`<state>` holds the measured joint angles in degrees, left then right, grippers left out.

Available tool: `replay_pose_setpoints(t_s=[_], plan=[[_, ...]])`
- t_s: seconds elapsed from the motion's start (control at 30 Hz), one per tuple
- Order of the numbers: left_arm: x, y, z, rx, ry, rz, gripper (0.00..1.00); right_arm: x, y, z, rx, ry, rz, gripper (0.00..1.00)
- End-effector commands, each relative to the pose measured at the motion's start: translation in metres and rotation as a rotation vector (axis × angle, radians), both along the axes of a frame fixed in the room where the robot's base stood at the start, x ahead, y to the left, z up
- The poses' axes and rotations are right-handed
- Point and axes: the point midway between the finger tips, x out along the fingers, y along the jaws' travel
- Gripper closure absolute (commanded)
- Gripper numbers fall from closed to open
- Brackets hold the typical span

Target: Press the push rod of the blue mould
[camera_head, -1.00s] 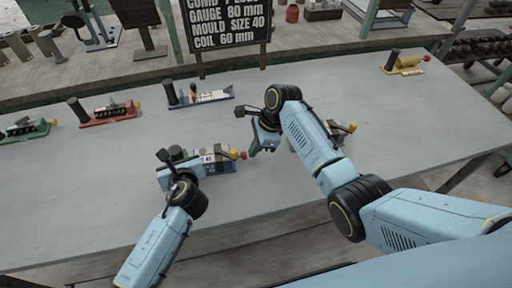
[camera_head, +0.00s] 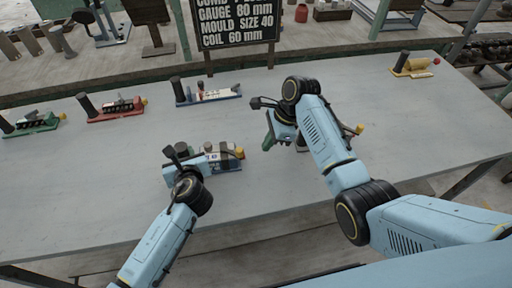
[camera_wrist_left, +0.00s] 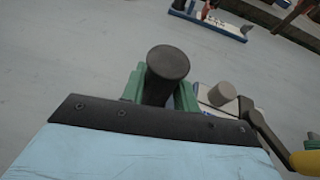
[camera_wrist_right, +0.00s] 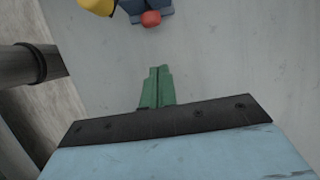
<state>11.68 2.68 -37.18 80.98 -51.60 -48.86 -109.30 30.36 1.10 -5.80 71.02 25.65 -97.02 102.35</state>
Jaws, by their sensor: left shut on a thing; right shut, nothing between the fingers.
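The blue mould (camera_head: 228,165) lies on the table in front of my left gripper, its yellow part (camera_head: 239,152) at the right end. In the right wrist view, the red ball of its push rod (camera_wrist_right: 151,18) sits close against the blue end. My left gripper (camera_head: 180,160) is shut on the mould's dark upright post, which shows between the green fingers in the left wrist view (camera_wrist_left: 166,75). My right gripper (camera_head: 268,138) is shut and empty, to the right of the red ball and apart from it.
Another mould on a blue base (camera_head: 208,97) stands further back, with a red one (camera_head: 115,110) and a green one (camera_head: 35,122) to its left. A yellow one (camera_head: 412,67) is at the back right. Another item (camera_head: 358,129) is partly hidden behind my right arm.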

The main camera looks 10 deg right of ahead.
Motion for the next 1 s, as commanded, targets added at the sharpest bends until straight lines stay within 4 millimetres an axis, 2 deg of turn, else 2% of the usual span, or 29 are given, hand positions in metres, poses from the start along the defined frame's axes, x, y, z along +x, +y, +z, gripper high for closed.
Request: replay_pose_setpoints(t_s=[0.03, 0.2, 0.4, 0.87, 0.9, 1.0], plan=[[-0.004, -0.001, -0.007, 0.000, 0.014, -0.002, 1.00, 0.001, -0.005, 0.013, 0.001, -0.007, -0.002, 1.00], [-0.004, -0.001, -0.007, 0.000, 0.014, -0.002, 1.00, 0.000, -0.019, 0.045, -0.001, -0.004, -0.001, 1.00], [-0.004, -0.001, -0.007, 0.000, 0.014, -0.002, 1.00, -0.001, -0.027, 0.068, -0.001, -0.001, -0.002, 1.00], [-0.004, -0.001, -0.007, 0.000, 0.014, -0.002, 1.00, -0.002, -0.029, 0.072, -0.002, 0.001, -0.002, 1.00], [-0.004, -0.001, -0.007, 0.000, 0.014, -0.002, 0.69, -0.002, -0.029, 0.072, -0.002, 0.001, -0.002, 1.00], [-0.003, -0.001, -0.005, 0.000, 0.011, -0.002, 0.56, -0.002, -0.029, 0.072, -0.002, 0.001, -0.002, 1.00]])
